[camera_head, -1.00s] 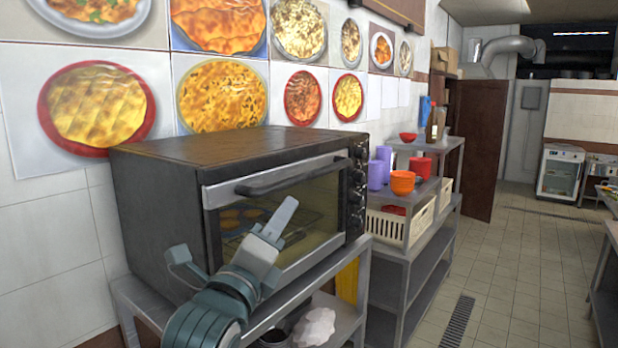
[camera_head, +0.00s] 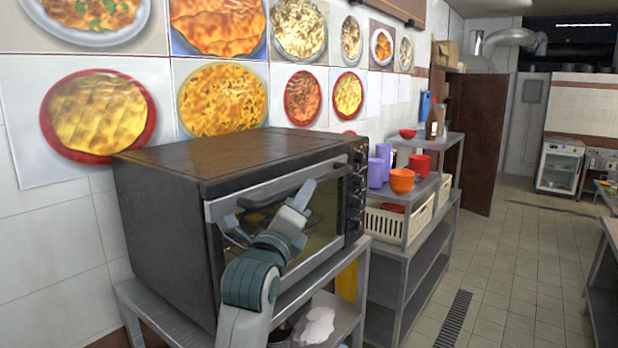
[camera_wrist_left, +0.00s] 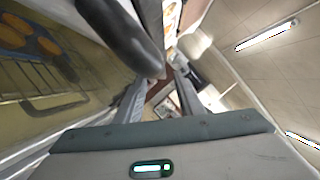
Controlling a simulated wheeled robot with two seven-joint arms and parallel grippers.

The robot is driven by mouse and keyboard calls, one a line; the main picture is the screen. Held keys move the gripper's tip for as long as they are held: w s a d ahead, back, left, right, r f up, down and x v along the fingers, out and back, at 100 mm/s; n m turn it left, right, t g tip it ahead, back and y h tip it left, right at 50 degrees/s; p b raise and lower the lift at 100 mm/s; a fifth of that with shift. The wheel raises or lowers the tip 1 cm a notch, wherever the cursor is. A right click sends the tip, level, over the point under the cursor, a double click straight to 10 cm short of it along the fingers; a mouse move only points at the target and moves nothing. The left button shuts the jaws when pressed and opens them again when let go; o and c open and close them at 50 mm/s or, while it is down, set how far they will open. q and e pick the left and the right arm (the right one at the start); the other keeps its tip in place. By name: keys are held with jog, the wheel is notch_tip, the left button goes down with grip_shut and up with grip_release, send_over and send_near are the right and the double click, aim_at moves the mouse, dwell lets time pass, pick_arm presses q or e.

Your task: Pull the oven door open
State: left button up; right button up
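The black oven (camera_head: 165,215) stands on a metal table against the tiled wall. Its glass door (camera_head: 325,222) with a light metal frame looks shut. The dark bar handle (camera_head: 258,197) runs along the top of the door; my left gripper hides part of it. My left gripper (camera_head: 303,194) is in front of the door at about handle height. In the left wrist view the fingers (camera_wrist_left: 158,90) stand apart with a gap between them. The rounded handle (camera_wrist_left: 125,38) is close by and overlaps the left finger; I cannot tell whether they touch. My right gripper is out of view.
The oven's knobs (camera_head: 356,190) line its right side. A metal shelf (camera_head: 395,265) right of it holds purple cups (camera_head: 377,170), an orange bowl (camera_head: 401,181) and a cream basket (camera_head: 385,224). The tiled floor (camera_head: 500,270) to the right is open.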

pick_arm(q)
jog(key=p+x, duration=0.1)
jog(key=x, duration=0.3)
jog(key=shift+r, duration=0.1)
jog(key=shift+w+d+p, duration=0.25)
jog(key=shift+w+p, duration=0.2)
jog(key=shift+w, duration=0.2)
grip_shut()
